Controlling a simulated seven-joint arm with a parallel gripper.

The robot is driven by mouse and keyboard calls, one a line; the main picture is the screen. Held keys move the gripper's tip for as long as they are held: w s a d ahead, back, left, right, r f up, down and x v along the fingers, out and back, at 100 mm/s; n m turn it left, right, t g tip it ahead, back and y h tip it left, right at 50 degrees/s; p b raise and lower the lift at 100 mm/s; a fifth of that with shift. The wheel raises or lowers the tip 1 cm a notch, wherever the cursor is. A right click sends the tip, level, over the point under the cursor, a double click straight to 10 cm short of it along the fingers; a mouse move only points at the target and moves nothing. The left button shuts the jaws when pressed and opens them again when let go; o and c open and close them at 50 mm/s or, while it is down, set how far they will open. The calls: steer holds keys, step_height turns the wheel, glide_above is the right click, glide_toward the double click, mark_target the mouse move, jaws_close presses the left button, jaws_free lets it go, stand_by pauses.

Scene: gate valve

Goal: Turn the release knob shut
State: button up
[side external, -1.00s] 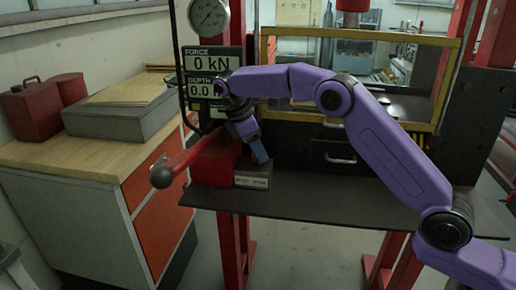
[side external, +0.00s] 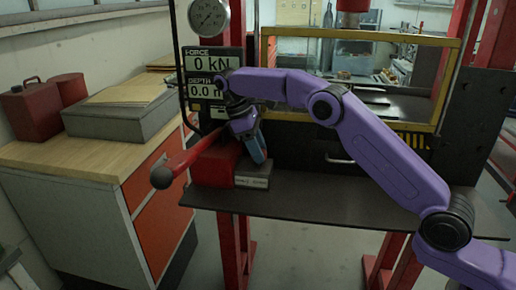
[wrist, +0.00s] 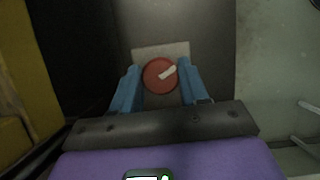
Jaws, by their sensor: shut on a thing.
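The release knob (wrist: 153,82) is a round red disc with a white pointer mark in the wrist view. The mark slants up to the right. The knob sits on a pale square plate (wrist: 146,53). My gripper (wrist: 159,68) has its two blue fingers on either side of the knob, shut on it. In the side view my gripper (side external: 259,157) reaches down beside the red pump body (side external: 212,165), above a small grey block (side external: 253,180) with a label too dim to read. The knob is hidden there behind the fingers.
A long red lever (side external: 184,160) with a dark round end sticks out left of my gripper. A display panel (side external: 212,72) reads 0 kN behind my wrist. A yellow-framed guard (side external: 350,34) stands at the back. The dark shelf (side external: 330,205) is clear to the right.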

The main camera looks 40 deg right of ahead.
mark_target(265, 152)
steer(key=o, duration=1.1)
steer(key=shift+c, duration=0.2)
steer(key=shift+r, duration=0.1)
steer(key=shift+s+r, duration=0.1)
steer(key=shift+r, duration=1.55)
steer(key=s+d+r, duration=0.3)
steer(key=s+r, duration=0.6)
steer(key=s, duration=0.4)
steer(key=shift+s+r, duration=0.25)
steer(key=shift+r, duration=0.05)
